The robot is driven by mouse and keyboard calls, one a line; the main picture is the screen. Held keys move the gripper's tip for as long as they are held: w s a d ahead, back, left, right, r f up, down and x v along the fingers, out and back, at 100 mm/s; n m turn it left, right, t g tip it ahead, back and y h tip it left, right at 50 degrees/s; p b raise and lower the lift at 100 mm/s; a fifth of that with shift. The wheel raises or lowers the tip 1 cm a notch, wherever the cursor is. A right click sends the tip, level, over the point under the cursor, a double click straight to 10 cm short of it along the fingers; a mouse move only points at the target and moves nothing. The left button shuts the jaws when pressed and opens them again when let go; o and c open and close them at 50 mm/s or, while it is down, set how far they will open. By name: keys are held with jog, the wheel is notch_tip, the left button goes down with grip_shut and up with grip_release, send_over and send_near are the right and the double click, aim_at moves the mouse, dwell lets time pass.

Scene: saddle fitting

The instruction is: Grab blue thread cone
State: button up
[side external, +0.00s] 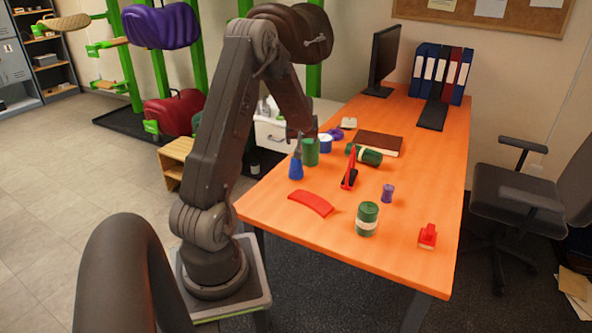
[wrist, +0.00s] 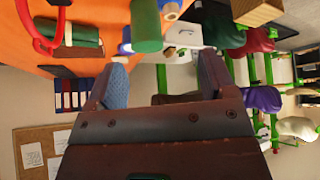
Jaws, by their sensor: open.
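The blue thread cone (side external: 296,169) stands upright on the orange table near its left edge, beside a green can. My gripper (side external: 300,134) is just above the cone, pointing down, and holds nothing. In the wrist view my gripper (wrist: 160,82) has its jaws spread wide. A textured blue body, which looks like the cone (wrist: 116,88), shows there close to the inner side of the left jaw. I cannot tell whether they touch. Part of the cone is hidden by that jaw.
A green can (side external: 310,152) stands very close to the cone's right. A red curved piece (side external: 311,203) lies in front.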

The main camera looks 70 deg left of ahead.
notch_tip(320, 180, down, 2)
jog(key=s+a, duration=0.1)
jog(key=s, duration=0.1)
send_over(295, 168)
jog(key=shift+g, duration=0.3)
notch_tip(295, 168, down, 6)
jog(key=shift+w, duration=0.1)
jog(key=shift+w+x, duration=0.2)
jog(key=shift+x, duration=2.65)
jog(key=c, duration=1)
jog(key=shift+r, duration=0.15)
jog(key=shift+c, duration=0.2)
